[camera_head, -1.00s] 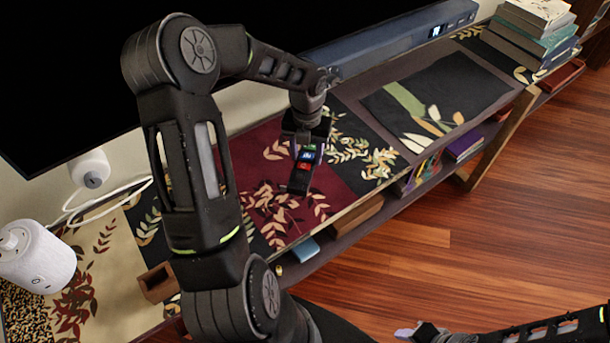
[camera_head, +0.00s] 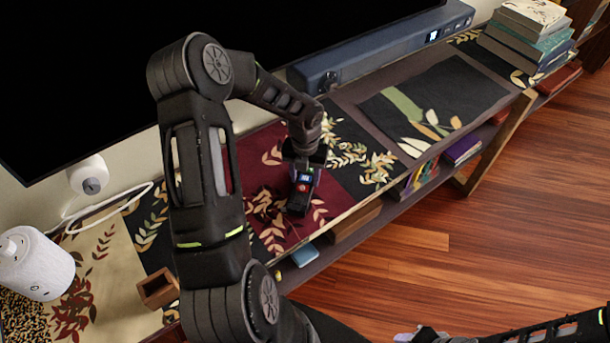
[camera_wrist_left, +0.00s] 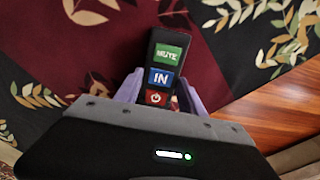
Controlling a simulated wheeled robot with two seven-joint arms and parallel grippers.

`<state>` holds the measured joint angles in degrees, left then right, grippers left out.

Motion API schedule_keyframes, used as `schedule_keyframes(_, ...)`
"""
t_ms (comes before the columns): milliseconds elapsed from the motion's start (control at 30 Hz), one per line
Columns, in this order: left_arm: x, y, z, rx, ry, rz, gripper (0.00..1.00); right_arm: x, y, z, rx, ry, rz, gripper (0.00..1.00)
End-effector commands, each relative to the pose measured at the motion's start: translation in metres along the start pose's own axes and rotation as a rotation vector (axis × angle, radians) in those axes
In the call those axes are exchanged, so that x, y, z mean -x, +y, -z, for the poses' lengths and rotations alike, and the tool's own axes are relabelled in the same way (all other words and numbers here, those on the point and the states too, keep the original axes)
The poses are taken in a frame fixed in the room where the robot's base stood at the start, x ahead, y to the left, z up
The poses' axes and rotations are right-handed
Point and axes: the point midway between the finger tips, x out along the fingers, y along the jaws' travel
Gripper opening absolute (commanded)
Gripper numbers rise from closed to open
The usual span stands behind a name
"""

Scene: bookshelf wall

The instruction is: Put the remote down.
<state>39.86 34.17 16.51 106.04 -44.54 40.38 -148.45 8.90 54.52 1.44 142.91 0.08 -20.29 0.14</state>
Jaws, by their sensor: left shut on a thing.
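The black remote (camera_head: 299,200) has coloured buttons. My left gripper (camera_head: 304,177) is shut on it, over the maroon part of the patterned stand top (camera_head: 262,150). In the left wrist view the remote (camera_wrist_left: 168,55) sticks out from between the purple fingers of my left gripper (camera_wrist_left: 158,92), its green, blue and red buttons facing the camera. I cannot tell whether the remote touches the surface. My right gripper (camera_head: 420,335) is partly cut off at the bottom edge, away from the stand, and its jaws are unclear.
A blue soundbar (camera_head: 380,48) lies along the back below a black screen (camera_head: 200,20). A white speaker (camera_head: 36,264) and a small wooden box (camera_head: 158,288) are at the left. Books (camera_head: 530,32) are stacked at the far right. The stand top right of the gripper is clear.

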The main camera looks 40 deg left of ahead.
Motion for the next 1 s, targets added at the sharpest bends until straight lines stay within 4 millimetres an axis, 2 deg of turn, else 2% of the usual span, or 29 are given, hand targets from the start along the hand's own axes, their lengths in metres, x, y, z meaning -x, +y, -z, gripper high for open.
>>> schedule_keyframes(267,-0.003,0.000,0.000,0.000,-0.001,0.000,0.00,-0.002,0.001,0.000,0.000,0.000,0.000,0.36)
schedule_keyframes(300,-0.002,0.000,0.000,0.000,-0.001,0.000,0.50,-0.001,0.000,0.000,0.000,0.000,0.000,0.36)
schedule_keyframes(500,-0.002,0.000,0.000,0.000,-0.001,0.000,0.66,-0.001,0.000,0.000,0.000,0.000,0.000,0.36)
schedule_keyframes(800,-0.001,0.000,0.000,0.001,-0.001,0.000,0.69,-0.001,0.000,0.000,0.000,0.000,0.000,0.36)
schedule_keyframes(1000,0.013,0.001,-0.001,0.002,-0.004,0.000,0.69,0.000,0.000,0.000,0.000,0.000,0.000,0.36)
